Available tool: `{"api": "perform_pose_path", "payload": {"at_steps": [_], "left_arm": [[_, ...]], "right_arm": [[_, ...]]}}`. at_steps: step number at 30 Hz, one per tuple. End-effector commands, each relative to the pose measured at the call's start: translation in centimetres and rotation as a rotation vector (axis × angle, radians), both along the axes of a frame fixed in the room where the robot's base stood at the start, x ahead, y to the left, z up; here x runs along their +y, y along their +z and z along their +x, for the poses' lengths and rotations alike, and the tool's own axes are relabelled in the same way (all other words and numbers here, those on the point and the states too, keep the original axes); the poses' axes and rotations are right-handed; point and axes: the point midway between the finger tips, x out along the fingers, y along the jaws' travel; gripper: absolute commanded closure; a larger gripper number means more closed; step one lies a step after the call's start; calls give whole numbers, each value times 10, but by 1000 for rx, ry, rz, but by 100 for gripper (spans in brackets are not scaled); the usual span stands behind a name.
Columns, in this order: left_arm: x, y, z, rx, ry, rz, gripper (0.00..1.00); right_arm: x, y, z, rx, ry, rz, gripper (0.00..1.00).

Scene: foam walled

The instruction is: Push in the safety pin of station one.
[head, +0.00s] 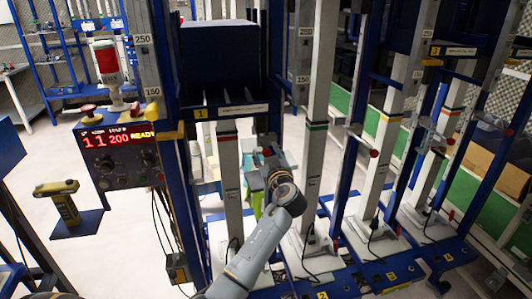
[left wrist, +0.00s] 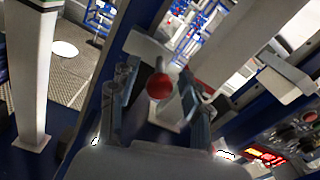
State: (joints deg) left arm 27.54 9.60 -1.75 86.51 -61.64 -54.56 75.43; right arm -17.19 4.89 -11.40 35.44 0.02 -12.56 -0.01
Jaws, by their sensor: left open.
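The safety pin of station one has a round red knob (left wrist: 159,87), seen in the left wrist view between the two fingers of my left gripper (left wrist: 155,80). The knob also shows small in the head view (head: 267,151), beside the station's blue upright. My left gripper (head: 265,158) is open there, and I see a finger on each side of the knob with gaps between. The pin's shaft and the hole behind the knob are mostly hidden. The station's label plate (head: 222,111) with a yellow 1 is just above left. My right gripper is not in view.
A yellow handheld tool (head: 62,203) rests on a blue shelf. White and blue posts crowd both sides of the gripper; similar stations stand at right.

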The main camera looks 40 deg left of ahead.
Motion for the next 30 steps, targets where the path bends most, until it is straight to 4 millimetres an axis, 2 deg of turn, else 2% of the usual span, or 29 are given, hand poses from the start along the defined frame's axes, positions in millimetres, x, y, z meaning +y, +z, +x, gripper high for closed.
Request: {"api": "perform_pose_path", "payload": {"at_steps": [9,15,21,30], "left_arm": [[-49,-2,-41,1,-2,-5,52],[-74,-2,-63,2,0,-2,52],[-85,-1,-73,1,1,-1,52],[-85,-1,-73,1,1,-1,52]], "right_arm": [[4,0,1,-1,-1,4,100],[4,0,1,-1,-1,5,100],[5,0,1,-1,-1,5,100],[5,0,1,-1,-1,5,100]]}}
